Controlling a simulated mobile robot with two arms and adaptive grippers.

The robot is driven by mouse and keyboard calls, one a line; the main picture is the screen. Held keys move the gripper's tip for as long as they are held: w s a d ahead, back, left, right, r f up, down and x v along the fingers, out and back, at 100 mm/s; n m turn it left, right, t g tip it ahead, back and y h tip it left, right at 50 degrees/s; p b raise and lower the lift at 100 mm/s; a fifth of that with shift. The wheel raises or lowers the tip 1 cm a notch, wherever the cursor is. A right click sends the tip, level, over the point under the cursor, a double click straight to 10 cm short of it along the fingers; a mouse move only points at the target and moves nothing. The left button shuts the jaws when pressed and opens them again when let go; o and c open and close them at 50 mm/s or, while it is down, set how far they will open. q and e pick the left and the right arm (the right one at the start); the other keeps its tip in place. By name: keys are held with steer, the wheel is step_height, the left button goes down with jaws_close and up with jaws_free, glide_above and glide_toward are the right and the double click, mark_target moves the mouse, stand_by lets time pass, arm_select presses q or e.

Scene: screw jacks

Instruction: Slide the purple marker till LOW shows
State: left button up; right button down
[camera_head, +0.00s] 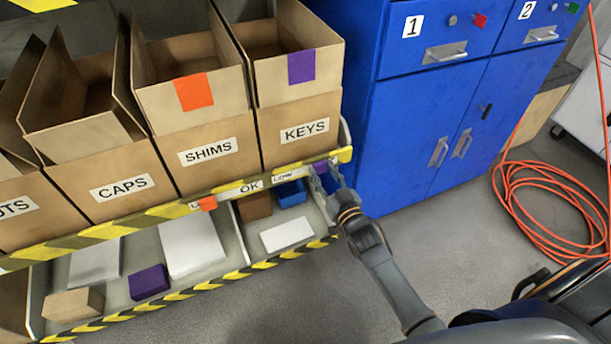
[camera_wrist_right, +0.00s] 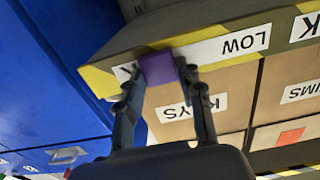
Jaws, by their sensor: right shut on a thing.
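The purple marker (camera_head: 320,166) sits on the front rail (camera_head: 110,224) of the upper shelf, below the KEYS bin. It also shows in the right wrist view (camera_wrist_right: 158,68), between the two fingers of my right gripper (camera_wrist_right: 162,86). In the head view my right gripper (camera_head: 328,179) is at the right end of the rail, shut on this marker. The LOW label (camera_wrist_right: 243,41) is readable beside the marker, upside down in the wrist view. On the marker's other side a K shows, and the marker covers the lettering beside it. My left gripper is not in view.
The KEYS bin (camera_head: 298,122) and SHIMS bin (camera_head: 211,145) stand above the rail. An orange marker (camera_head: 206,204) sits farther left on it. A blue cabinet (camera_head: 420,120) stands close on the right. An orange hose (camera_head: 545,205) lies coiled on the floor.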

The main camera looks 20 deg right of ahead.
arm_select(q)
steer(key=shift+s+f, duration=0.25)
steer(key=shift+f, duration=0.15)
arm_select(e)
steer(key=shift+d, duration=0.9)
steer(key=c, duration=0.8)
jaws_free()
steer(key=shift+d, duration=0.1)
steer(key=shift+c, duration=0.2)
steer(key=s, duration=1.2)
steer(key=shift+d, duration=0.2)
